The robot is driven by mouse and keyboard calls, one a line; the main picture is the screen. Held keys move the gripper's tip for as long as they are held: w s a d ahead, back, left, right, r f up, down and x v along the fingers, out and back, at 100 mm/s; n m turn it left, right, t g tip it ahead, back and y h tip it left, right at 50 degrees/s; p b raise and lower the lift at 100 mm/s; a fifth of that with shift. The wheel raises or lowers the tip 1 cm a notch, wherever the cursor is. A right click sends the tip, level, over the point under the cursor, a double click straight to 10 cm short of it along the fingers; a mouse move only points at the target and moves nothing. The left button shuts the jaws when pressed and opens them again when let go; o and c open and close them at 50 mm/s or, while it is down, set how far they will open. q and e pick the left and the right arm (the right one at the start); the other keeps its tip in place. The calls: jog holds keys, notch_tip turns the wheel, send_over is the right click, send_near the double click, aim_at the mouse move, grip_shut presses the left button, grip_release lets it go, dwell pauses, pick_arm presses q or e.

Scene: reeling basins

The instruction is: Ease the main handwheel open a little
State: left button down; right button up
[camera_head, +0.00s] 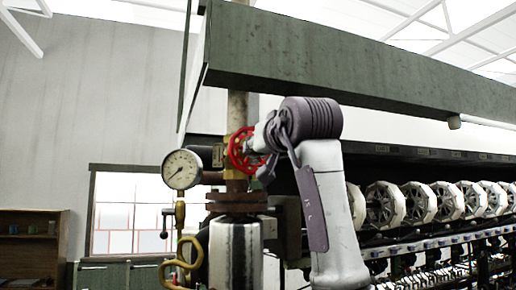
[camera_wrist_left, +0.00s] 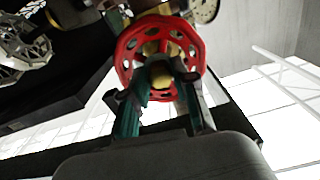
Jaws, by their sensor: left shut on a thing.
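The main handwheel is a red wheel with a perforated rim (camera_head: 236,152) on a brass valve body on the vertical pipe, beside the pressure gauge. My left gripper (camera_head: 268,158) reaches it from the right, with the arm rising from below. A yellow hub shows behind the fingertips. The exact finger contact is partly hidden in the head view. My right gripper is in neither view.
A round white gauge (camera_head: 182,169) stands left of the wheel, above a curved brass pipe (camera_head: 180,245). A metal cylinder (camera_head: 236,255) stands below the valve. A long green beam (camera_head: 330,55) runs overhead. Several white reels (camera_head: 418,203) line the right side.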

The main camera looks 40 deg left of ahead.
pick_arm(q)
jog(key=c, duration=1)
grip_release()
jog(key=shift+f, duration=0.1)
jog(key=shift+c, duration=0.2)
jog(key=shift+w, duration=0.1)
jog(key=b+v, duration=0.1)
jog(key=v, duration=0.6)
